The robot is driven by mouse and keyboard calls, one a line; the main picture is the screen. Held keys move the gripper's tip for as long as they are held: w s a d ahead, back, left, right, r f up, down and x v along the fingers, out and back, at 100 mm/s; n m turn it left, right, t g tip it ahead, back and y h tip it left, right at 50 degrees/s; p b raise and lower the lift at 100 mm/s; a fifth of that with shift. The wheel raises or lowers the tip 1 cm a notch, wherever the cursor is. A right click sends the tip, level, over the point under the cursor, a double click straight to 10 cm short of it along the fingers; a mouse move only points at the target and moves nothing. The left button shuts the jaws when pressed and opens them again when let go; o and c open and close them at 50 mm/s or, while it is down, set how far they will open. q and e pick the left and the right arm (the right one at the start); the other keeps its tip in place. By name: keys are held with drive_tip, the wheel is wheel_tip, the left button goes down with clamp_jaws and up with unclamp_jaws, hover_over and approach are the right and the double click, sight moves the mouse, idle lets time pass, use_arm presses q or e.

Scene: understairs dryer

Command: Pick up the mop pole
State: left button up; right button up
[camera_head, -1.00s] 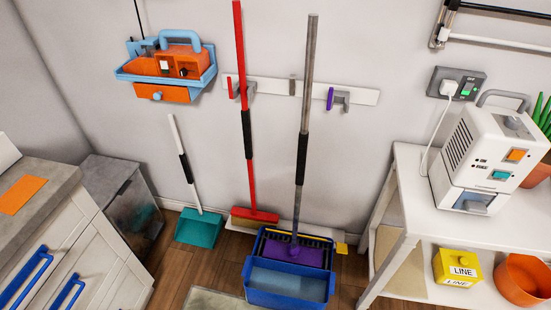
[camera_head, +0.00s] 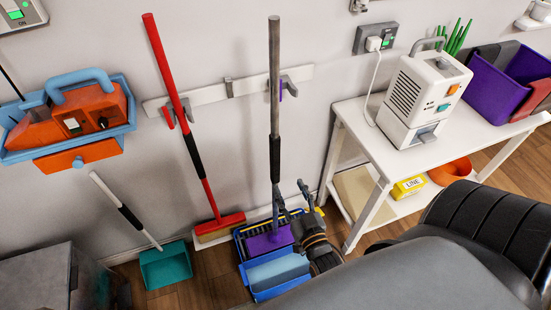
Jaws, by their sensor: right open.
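The mop pole (camera_head: 275,60) is grey with a black grip sleeve and stands almost upright near the middle of the head view. Its purple head (camera_head: 268,241) sits in a blue bucket (camera_head: 266,291) on the floor. The pole's upper part passes a clip on the wall rail. My right gripper (camera_head: 290,188) is open and points up beside the pole's lower part, just below the black sleeve. One finger overlaps the pole in the picture; I cannot tell if they touch. My left gripper is not in view.
A red broom (camera_head: 168,75) leans left of the mop, with a teal dustpan (camera_head: 166,267) farther left. A white table (camera_head: 360,129) with a white machine (camera_head: 424,97) stands right. An orange and blue caddy (camera_head: 75,120) is on the left wall.

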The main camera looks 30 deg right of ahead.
sight(277, 162)
drive_tip(key=b+x, duration=0.2)
drive_tip(key=x, duration=0.5)
drive_tip(key=shift+a+f, duration=0.2)
drive_tip(key=shift+w+d, duration=0.2)
drive_tip(key=shift+w, duration=0.3)
drive_tip(key=b+x, duration=0.3)
drive_tip(key=x, duration=0.1)
drive_tip(key=shift+w+d+f, duration=0.1)
drive_tip(key=shift+d, duration=0.1)
drive_tip(key=shift+w+d, duration=0.1)
drive_tip(key=shift+w, duration=0.35)
clamp_jaws()
drive_tip(key=shift+r, duration=0.25)
